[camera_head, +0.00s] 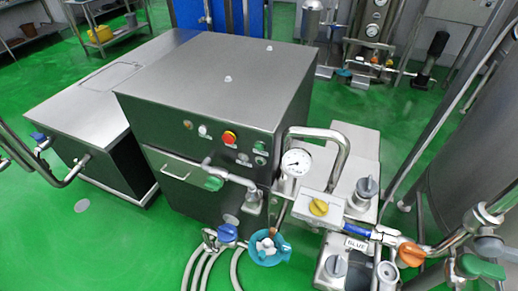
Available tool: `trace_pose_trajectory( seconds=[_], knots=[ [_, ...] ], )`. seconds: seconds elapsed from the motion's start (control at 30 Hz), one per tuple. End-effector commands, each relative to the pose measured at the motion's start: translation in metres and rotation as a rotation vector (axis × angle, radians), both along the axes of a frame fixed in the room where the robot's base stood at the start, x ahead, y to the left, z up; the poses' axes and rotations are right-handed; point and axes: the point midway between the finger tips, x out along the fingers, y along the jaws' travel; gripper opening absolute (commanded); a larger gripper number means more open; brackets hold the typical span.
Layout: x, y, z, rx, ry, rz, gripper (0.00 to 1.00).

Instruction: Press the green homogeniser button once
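The homogeniser (225,80) is a large steel cabinet in the middle of the head view. Its control panel is on the front face, below the top edge. A small dark green button (260,147) is at the panel's right end. A white button (203,131) and a small amber lamp (187,124) are further left. Small grey knobs (243,158) are below the green button. My gripper is not in view.
A pressure gauge (295,163) and bent pipe stand close right of the green button. Green floor (110,235) is clear at left.

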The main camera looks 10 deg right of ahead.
Motion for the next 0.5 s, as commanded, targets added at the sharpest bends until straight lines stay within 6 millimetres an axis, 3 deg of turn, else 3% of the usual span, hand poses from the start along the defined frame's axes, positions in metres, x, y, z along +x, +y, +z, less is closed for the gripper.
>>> trace_pose_trajectory(
  seconds=[0.03, 0.23, 0.5],
  knots=[
    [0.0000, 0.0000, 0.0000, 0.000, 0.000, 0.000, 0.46],
    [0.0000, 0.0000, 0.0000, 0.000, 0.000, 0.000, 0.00],
    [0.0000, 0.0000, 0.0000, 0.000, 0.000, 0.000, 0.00]
  ],
)
